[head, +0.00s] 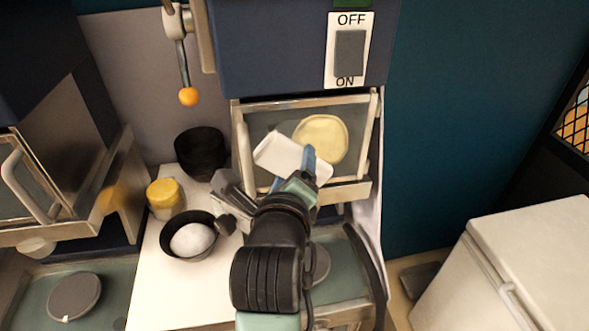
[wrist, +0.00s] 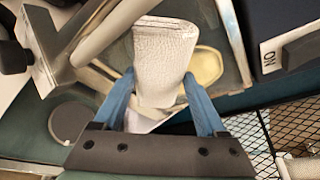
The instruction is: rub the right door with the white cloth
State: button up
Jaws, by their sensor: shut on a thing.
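The white cloth (head: 278,153) is in my gripper (head: 292,171), held in front of the right door (head: 352,189). The door is a glass panel in a pale metal frame, below the OFF/ON switch. A round yellowish stain (head: 326,135) is on its glass, just right of the cloth. In the wrist view the cloth (wrist: 163,50) stands up between the blue fingers and covers part of the stain (wrist: 207,66). I cannot tell whether the cloth touches the glass. My gripper hides the lower left of the door.
On the white counter at the left are dark stacked bowls (head: 199,150), a yellow-lidded jar (head: 164,196) and a dark pan with a white round thing (head: 192,239). A left door (head: 28,190) stands at the far left. A white box (head: 520,262) is at lower right.

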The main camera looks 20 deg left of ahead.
aim_at(292, 146)
jog(key=shift+w+a, duration=0.25)
jog(key=shift+w, duration=0.2)
